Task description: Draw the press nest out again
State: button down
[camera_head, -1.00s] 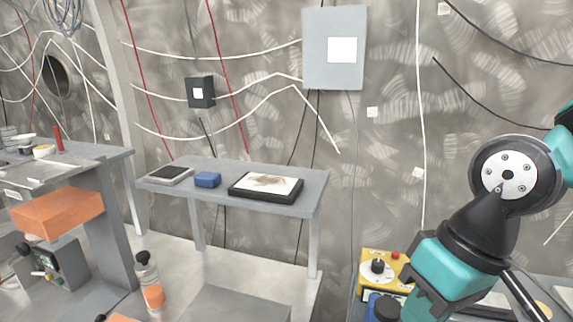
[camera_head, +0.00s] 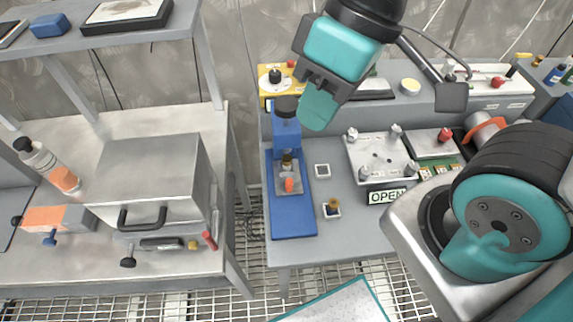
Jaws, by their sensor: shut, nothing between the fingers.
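The blue press (camera_head: 294,222) stands at the left end of the grey workbench, with a dark knob (camera_head: 287,106) on top. A light grey plate, which looks like the press nest (camera_head: 283,186), lies on its base below the brass-coloured ram (camera_head: 287,160). A small orange part (camera_head: 289,184) is on the plate. I cannot tell how far in the nest sits. My gripper (camera_head: 316,112) is shut and empty, in the picture just right of the press top and apart from the nest. The gripper's depth relative to the press is hard to judge.
A yellow control box (camera_head: 277,80) stands behind the press. Right are a metal fixture plate (camera_head: 380,157) and an OPEN sign (camera_head: 387,196). Two small square pieces lie beside the press. A metal box (camera_head: 150,175) stands on the left bench. My arm covers the lower right.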

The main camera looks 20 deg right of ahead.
aim_at(289, 184)
jog(key=k, duration=1.1)
jog(key=u, duration=0.2)
jog(key=i, duration=0.7)
jog(key=u, duration=0.35)
